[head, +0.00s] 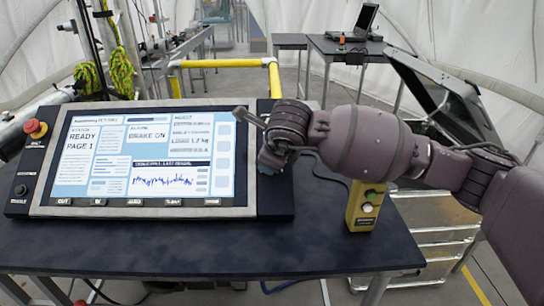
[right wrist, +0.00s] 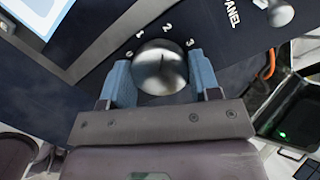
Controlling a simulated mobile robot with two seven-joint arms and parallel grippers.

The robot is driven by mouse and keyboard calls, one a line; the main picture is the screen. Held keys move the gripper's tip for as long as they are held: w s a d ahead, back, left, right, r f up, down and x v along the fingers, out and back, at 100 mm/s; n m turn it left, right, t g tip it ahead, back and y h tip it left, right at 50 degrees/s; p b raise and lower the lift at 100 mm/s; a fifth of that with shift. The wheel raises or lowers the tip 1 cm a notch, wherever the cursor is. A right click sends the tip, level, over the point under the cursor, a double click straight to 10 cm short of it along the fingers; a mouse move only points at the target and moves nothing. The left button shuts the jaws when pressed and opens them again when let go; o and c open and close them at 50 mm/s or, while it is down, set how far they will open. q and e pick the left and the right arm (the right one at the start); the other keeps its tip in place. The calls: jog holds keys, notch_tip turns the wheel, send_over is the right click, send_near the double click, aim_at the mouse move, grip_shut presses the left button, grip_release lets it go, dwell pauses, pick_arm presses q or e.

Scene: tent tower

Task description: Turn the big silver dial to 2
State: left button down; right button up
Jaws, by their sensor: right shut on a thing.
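The big silver dial (right wrist: 160,68) is on the dark control panel, with the marks 0, 1, 2 and 3 printed around its upper side. A thin dark line on its face points roughly up, close to the 2. My right gripper (right wrist: 162,78) is shut on the dial, one blue fingertip on each side. In the head view my right gripper (head: 266,150) is at the right end of the control panel (head: 272,205) and hides the dial. My left gripper is not in view.
The panel's lit screen (head: 145,155) reads READY, PAGE 1 and BRAKE ON. A red button (head: 36,128) is at its left. A yellow box with buttons (head: 366,206) stands on the dark table (head: 210,257), right of the panel. A smaller knob (right wrist: 281,14) is near the dial.

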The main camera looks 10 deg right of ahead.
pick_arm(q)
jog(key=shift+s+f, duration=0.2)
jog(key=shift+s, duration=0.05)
pick_arm(e)
jog(key=o, duration=0.9)
jog(key=shift+s+r, duration=0.15)
jog(key=shift+r, duration=0.1)
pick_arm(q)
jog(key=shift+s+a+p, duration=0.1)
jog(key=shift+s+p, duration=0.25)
pick_arm(e)
jog(key=shift+v, duration=5.15)
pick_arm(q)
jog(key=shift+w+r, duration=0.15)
